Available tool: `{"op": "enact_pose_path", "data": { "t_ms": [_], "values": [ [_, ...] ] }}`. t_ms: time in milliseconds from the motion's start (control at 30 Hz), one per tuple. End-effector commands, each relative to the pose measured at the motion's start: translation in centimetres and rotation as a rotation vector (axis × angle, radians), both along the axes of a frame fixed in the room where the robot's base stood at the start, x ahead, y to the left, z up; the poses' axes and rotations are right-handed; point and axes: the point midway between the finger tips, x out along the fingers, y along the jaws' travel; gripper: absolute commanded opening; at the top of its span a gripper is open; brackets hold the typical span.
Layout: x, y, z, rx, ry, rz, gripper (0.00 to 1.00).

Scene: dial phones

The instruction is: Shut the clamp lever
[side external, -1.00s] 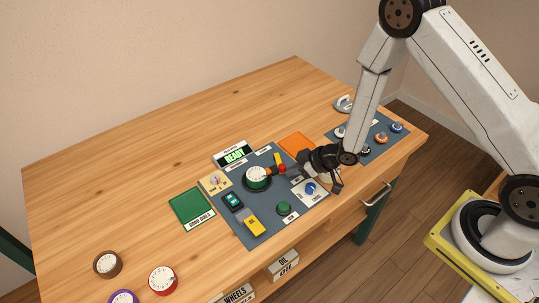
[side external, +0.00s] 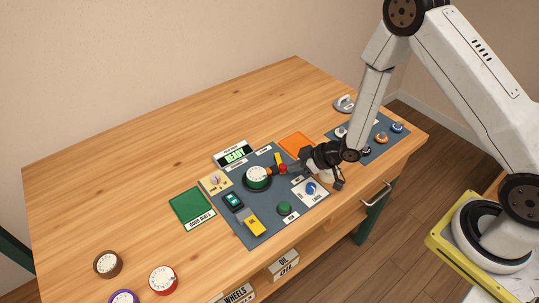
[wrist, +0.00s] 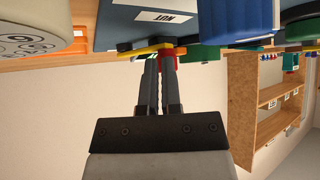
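The clamp lever is a small yellow bar (side external: 278,158) with a red part (side external: 283,169) beside it, on the blue-grey panel just right of the dial. In the wrist view the yellow bar (wrist: 146,49) and the red part (wrist: 168,54) lie just beyond my fingertips. My gripper (wrist: 158,66) has its two fingers almost together, with only a thin gap and nothing clearly between them. In the side view my gripper (side external: 291,170) is low over the panel, at the red part. I cannot tell whether it touches it.
A white-faced dial (side external: 257,175) on a green base sits just left of the lever. A READY display (side external: 235,154) stands behind it. A blue knob (side external: 311,188), a green button (side external: 284,208) and a yellow block (side external: 254,225) are nearby.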

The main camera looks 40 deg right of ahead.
Motion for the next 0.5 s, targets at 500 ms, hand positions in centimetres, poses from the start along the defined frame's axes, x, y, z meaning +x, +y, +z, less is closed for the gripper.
{"op": "enact_pose_path", "data": {
  "t_ms": [500],
  "values": [
    [-1.5, -0.9, 0.1, 0.001, -0.002, -0.005, 0.0]
  ]
}}
